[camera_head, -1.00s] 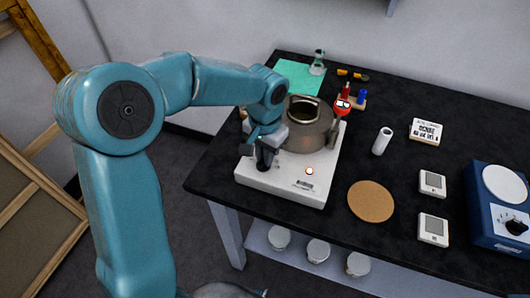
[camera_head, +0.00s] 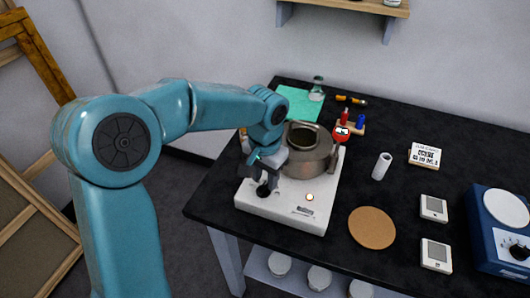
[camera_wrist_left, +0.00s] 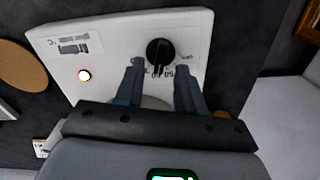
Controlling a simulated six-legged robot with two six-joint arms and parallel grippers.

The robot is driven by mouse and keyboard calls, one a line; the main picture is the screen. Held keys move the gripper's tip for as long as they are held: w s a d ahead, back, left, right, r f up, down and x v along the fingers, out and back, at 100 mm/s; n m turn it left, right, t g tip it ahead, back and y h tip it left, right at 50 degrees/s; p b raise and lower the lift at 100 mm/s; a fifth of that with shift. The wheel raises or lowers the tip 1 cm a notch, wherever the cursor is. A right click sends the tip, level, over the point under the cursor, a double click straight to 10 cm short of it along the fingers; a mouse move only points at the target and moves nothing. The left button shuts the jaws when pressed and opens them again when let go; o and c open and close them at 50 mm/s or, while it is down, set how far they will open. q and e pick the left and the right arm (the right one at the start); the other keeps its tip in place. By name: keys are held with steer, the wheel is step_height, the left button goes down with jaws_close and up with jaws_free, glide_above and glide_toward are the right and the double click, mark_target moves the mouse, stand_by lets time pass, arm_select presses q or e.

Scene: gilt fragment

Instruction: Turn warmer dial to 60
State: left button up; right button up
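The white warmer (camera_head: 275,209) sits on the black table with its black dial (camera_head: 263,190) on the front left of its top. A small lamp (camera_head: 310,197) on it glows. A metal pot (camera_head: 307,157) stands on the warmer. My left gripper (camera_head: 259,176) is just above the dial. In the left wrist view my gripper's two fingers (camera_wrist_left: 160,82) are spread, with nothing between them, and the dial (camera_wrist_left: 160,51) shows just beyond their tips. A mark like 50 is readable beside the dial; the exact setting is unclear. My right gripper is out of view.
A cork disc (camera_head: 371,228), two small grey-screened devices (camera_head: 435,208) and a white cylinder (camera_head: 382,166) lie to the right. A blue device (camera_head: 497,240) with its own knob stands at the far right.

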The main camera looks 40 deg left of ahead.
mark_target(265, 184)
arm_select(q)
step_height(265, 184, up, 15)
steer(key=p, duration=0.1)
steer(key=shift+s+f, duration=0.1)
stand_by(0.6)
